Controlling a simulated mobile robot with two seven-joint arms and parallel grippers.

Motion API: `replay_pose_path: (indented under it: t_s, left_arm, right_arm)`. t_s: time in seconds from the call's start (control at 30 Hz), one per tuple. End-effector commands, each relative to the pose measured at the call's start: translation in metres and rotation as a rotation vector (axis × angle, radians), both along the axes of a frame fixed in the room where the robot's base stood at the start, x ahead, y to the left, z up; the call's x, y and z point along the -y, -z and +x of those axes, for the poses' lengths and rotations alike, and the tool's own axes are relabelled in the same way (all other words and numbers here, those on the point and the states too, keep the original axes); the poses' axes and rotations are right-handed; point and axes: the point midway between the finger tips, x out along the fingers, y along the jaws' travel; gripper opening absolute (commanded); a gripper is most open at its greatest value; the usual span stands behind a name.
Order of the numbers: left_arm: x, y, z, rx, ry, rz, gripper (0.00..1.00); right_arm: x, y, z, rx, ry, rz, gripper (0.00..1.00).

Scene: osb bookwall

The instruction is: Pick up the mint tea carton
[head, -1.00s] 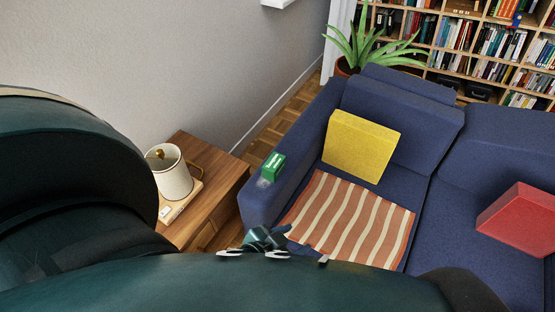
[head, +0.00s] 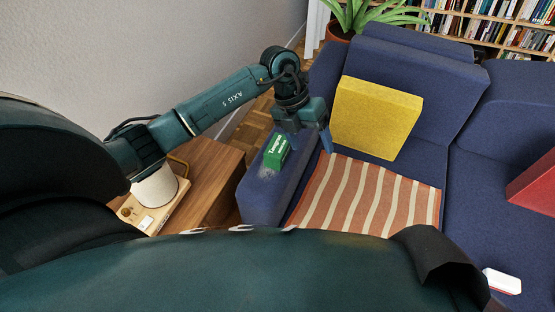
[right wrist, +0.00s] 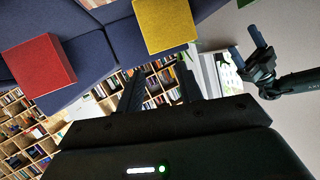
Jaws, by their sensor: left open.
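A small green carton with white lettering (head: 277,150) lies on the blue sofa's left armrest in the head view. I take it for the mint tea carton, but its lettering is too small to read surely. My left gripper (head: 310,141) is open, pointing down with empty jaws. In the picture one finger overlaps the carton's upper right edge and the other is farther right, over the sofa's inner side; I cannot tell if it touches. In the right wrist view my right gripper (right wrist: 158,90) has its fingers apart with nothing between them.
The sofa (head: 259,196) holds a yellow cushion (head: 375,117), a striped blanket (head: 365,195), a red cushion (head: 535,185) and a small white box (head: 502,281). A plant (head: 355,18) is behind.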

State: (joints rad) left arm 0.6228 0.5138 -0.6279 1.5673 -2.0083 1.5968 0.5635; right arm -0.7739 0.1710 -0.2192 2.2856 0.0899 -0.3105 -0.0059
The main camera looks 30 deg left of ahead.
Motion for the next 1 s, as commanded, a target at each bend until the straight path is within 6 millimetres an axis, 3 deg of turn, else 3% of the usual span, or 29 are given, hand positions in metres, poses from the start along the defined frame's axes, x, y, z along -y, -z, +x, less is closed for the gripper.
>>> replay_pose_path:
  t_s: [0.03, 0.1, 0.27, 0.37, 0.63, 1.0]
  left_arm:
    - [-0.026, 0.003, 0.012, 0.009, -0.023, 0.120, 0.71]
    - [-0.055, -0.001, 0.022, 0.010, -0.059, 0.254, 0.71]
    - [-0.091, -0.009, 0.031, 0.004, -0.116, 0.413, 0.71]
    - [-0.096, 0.000, 0.031, -0.001, -0.125, 0.436, 0.71]
    - [-0.095, 0.050, 0.032, 0.000, -0.124, 0.431, 0.71]
    - [-0.097, 0.087, 0.033, 0.000, -0.123, 0.430, 0.71]
  right_arm:
    - [0.000, 0.006, 0.000, 0.009, 0.000, 0.005, 0.36]
    - [0.000, 0.006, 0.000, 0.017, 0.000, 0.011, 0.36]
    - [-0.001, 0.005, -0.001, 0.027, 0.000, 0.018, 0.36]
    - [0.000, 0.005, -0.001, 0.031, 0.002, 0.019, 0.36]
    - [0.002, 0.003, -0.002, 0.048, 0.005, 0.016, 0.36]
    - [0.003, 0.002, -0.003, 0.065, 0.008, 0.016, 0.36]
